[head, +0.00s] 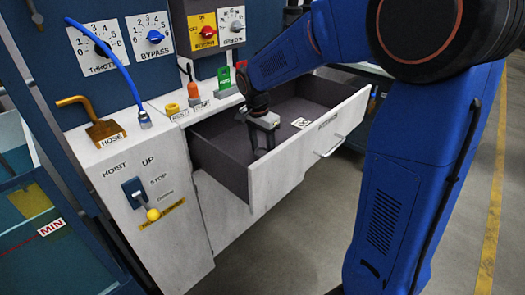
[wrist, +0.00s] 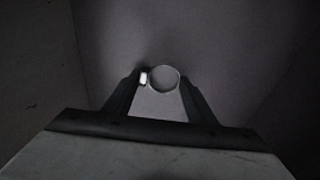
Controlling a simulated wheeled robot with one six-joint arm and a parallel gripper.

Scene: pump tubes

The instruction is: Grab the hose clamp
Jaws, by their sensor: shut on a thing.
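The hose clamp (wrist: 178,72) is a thin metal ring with a small bright block on its left side. In the wrist view it sits between the fingertips of my gripper (wrist: 160,80), which is shut on it. In the head view my gripper (head: 262,140) reaches down into the open drawer (head: 245,183), near its left end. The clamp cannot be made out in the head view.

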